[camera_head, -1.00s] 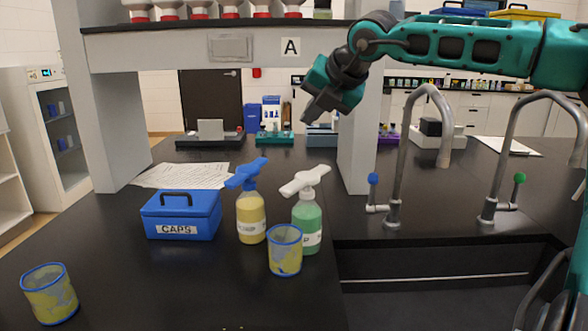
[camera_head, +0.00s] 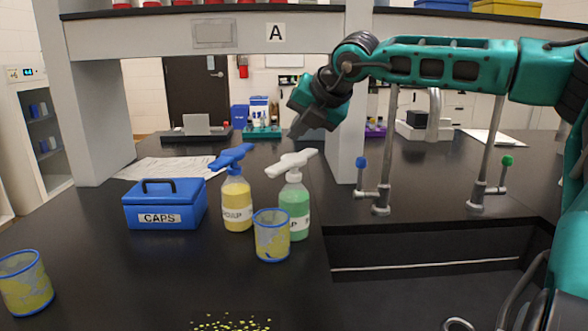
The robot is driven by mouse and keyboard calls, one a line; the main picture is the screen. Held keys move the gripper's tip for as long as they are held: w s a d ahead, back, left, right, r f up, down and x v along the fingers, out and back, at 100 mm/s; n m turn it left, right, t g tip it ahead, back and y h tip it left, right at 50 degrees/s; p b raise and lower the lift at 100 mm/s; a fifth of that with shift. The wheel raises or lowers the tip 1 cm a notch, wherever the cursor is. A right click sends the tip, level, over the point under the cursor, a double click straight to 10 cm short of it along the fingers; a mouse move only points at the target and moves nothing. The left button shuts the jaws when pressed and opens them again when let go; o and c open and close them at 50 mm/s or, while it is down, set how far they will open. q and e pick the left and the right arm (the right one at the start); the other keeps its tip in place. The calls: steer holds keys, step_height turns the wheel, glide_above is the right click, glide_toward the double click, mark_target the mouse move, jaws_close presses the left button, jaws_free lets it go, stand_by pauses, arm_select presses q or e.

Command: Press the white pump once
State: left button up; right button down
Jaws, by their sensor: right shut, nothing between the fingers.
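The white pump (camera_head: 292,163) tops a bottle of green liquid (camera_head: 296,205) standing upright on the black bench. A blue-topped pump bottle (camera_head: 237,203) with yellow liquid stands just left of it. A yellow-stained cup with a blue rim (camera_head: 271,236) stands in front and hides part of the green bottle. My right gripper (camera_head: 299,130) is shut and empty, pointing down and left. In the picture it is just above the white pump, apart from it. My left gripper is not in view.
A blue CAPS box (camera_head: 165,204) stands left of the bottles. Another stained cup (camera_head: 25,283) is at the far left. Yellow specks (camera_head: 232,323) lie at the front. A sink (camera_head: 430,245) with taps is at the right. A shelf (camera_head: 210,37) spans above.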

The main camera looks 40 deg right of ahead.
steer(key=shift+f+b, duration=0.45)
steer(key=shift+f, duration=0.4)
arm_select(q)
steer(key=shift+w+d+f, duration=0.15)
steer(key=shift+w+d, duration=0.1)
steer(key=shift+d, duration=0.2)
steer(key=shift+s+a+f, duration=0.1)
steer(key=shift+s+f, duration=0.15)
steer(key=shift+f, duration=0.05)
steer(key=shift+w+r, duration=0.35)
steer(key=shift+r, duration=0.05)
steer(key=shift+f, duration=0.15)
